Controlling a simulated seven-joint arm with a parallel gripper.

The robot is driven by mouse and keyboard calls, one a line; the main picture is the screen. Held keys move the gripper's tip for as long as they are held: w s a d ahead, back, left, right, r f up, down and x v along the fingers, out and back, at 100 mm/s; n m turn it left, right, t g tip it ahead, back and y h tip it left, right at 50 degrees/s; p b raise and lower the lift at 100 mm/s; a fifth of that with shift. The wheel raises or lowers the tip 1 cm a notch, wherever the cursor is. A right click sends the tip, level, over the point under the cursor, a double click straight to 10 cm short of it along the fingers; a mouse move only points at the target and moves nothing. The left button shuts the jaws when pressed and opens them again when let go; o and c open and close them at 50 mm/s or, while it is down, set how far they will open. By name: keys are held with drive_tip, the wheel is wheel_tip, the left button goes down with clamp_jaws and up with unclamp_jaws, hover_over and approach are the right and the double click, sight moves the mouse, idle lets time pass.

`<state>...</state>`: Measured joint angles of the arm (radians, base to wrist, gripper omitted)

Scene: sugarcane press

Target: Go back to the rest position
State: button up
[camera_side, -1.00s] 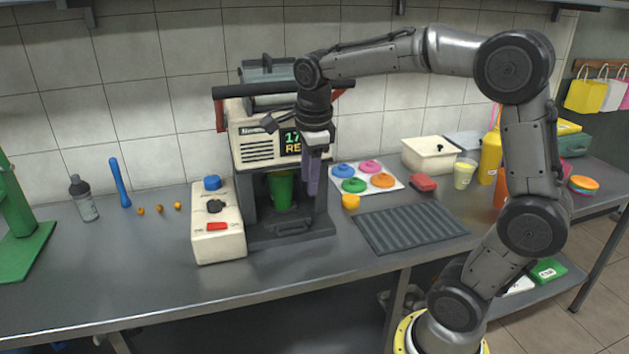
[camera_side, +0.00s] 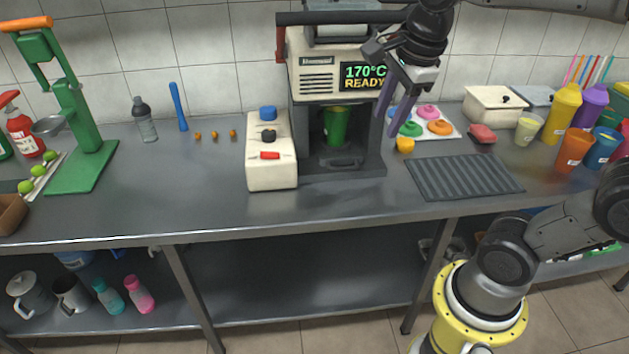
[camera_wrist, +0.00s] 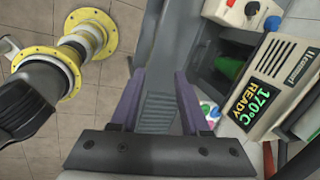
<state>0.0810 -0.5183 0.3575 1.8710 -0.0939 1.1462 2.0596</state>
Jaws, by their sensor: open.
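My gripper (camera_side: 399,112) is open and empty, with its purple fingers pointing down in front of the right side of the press. The fingers also show in the wrist view (camera_wrist: 158,100), parted with nothing between them. The sugarcane press (camera_side: 312,84) stands at the back of the counter, its display reading "170°C READY". A green cup (camera_side: 336,125) stands in its bay. The white control box (camera_side: 271,170) with blue, black and red controls is left of the bay.
A dark ribbed mat (camera_side: 463,178) lies right of the press. Colourful cups and bottles (camera_side: 574,149) crowd the right end. A green hand press (camera_side: 80,130) stands left. The counter's front middle is clear.

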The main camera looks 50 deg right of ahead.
drive_tip(key=s+a+f+n, duration=0.1)
drive_tip(key=s+n, duration=0.2)
drive_tip(key=n, duration=0.5)
drive_tip(key=s+a+f+n+t, duration=0.1)
drive_tip(key=s+f+n, duration=0.1)
drive_tip(key=n, duration=0.6)
drive_tip(key=s+a+f+n+t+y, duration=0.1)
drive_tip(key=s+n, duration=0.3)
drive_tip(key=n, duration=0.4)
drive_tip(key=shift+s+a+f, duration=0.25)
drive_tip(key=shift+a+f, duration=0.25)
drive_tip(key=shift+f, duration=0.15)
